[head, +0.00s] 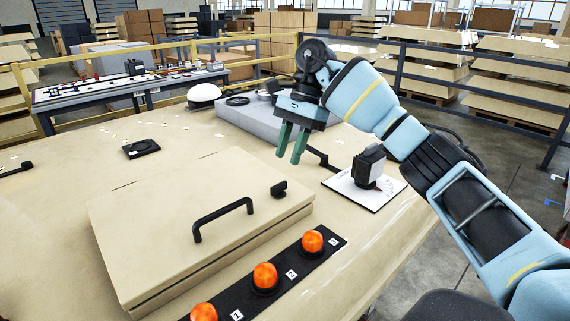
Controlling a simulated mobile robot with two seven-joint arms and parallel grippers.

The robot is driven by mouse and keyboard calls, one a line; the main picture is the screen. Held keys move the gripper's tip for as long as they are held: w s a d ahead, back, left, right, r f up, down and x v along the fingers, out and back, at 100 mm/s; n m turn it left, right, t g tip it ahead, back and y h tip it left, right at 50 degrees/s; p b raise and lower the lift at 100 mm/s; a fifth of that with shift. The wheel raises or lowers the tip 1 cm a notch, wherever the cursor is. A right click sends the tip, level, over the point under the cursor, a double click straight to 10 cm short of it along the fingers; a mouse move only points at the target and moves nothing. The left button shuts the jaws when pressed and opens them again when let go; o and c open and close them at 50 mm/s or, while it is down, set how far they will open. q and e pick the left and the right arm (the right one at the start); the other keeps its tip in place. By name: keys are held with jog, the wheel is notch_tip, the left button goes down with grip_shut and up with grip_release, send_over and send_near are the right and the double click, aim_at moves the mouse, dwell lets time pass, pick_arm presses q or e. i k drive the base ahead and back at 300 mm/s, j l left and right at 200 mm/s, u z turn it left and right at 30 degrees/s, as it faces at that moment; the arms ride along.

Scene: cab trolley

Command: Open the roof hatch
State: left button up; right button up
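The roof hatch (150,215) is a flat tan lid on a low tan frame, lying shut at the left front of the tan roof. A black bar handle (222,215) stands on the lid near its front right edge. A small black latch-like knob (279,188) sits at the lid's right corner. My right gripper (289,158) points down with green fingers, a small gap showing between them. It is empty, above and behind the knob, apart from the hatch. My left gripper is out of view.
Several orange lamps (265,276) stand on a black numbered strip in front of the hatch. A black switch (370,166) on a white plate is to the right. A grey block (245,112), a white dome (203,93) and a black square part (141,148) lie behind.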

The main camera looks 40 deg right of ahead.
aim_at(152, 233)
jog(key=k, duration=1)
